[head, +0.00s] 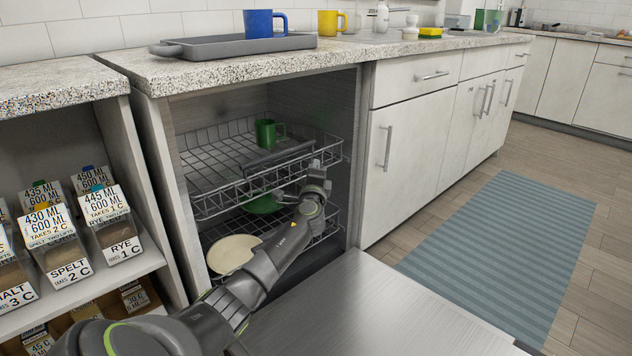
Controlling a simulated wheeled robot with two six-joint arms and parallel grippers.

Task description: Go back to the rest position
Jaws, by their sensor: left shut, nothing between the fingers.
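My left arm comes in from the bottom left and reaches into the open dishwasher (360,160). My left gripper (281,197) is at the front of the racks, near the front edge of the upper rack (230,200) and close to a green dish (262,205) in the lower rack. It is small and partly blends with the wires, but it looks shut and empty. Whether it touches the rack or the dish I cannot tell. My right gripper is not in view.
A green mug (268,132) stands in the upper rack; a cream plate (232,252) lies in the lower rack. The lowered dishwasher door (390,310) is clear. A grey tray (185,49) with a blue mug (262,23) and a yellow mug (331,22) are on the counter. Shelves with labelled containers (110,225) stand left.

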